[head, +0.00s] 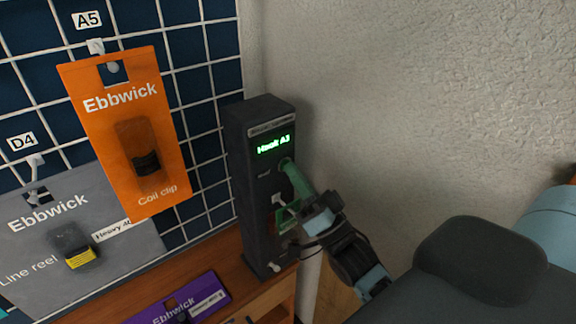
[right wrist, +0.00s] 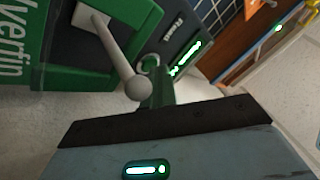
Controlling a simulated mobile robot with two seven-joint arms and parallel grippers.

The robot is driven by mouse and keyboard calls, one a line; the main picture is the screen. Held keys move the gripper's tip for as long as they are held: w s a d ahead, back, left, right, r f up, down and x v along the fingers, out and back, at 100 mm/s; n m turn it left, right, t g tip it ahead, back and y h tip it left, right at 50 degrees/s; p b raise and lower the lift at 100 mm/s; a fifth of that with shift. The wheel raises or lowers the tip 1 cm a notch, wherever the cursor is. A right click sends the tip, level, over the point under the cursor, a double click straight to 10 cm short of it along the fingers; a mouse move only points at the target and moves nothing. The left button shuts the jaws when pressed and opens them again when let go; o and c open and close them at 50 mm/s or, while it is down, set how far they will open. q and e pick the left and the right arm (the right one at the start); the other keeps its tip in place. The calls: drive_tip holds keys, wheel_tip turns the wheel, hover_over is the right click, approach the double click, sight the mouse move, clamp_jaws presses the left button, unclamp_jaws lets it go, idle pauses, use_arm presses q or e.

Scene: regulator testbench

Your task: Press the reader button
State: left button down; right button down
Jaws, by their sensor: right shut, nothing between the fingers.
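The reader is a dark upright box (head: 256,190) against the wall, with a lit green display (head: 273,145) reading "Hook A3". Its round button (head: 285,162) is just below the display, mostly covered by my right gripper's green fingertips (head: 293,174). In the right wrist view, the button's pale ring (right wrist: 150,65) shows at the end of the green fingers (right wrist: 156,88). My right gripper is shut and empty, its tip at the button. I cannot tell whether it touches or presses it. My left gripper is out of view.
A peg (right wrist: 138,88) with a green package (right wrist: 60,45) sticks out close beside my right fingers. An orange package (head: 110,110) and a grey package (head: 60,215) hang on the grid left of the reader. A purple package (head: 165,308) is below, near the wooden counter (head: 245,262).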

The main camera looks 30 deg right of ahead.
drive_tip(key=shift+s, duration=0.1)
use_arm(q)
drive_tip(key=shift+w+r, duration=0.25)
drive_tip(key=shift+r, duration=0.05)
use_arm(e)
drive_tip(key=shift+s, duration=0.75)
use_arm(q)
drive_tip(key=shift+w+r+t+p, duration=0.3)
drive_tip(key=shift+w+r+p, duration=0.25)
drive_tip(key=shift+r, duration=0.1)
use_arm(e)
drive_tip(key=s, duration=0.5)
drive_tip(key=shift+d, duration=0.25)
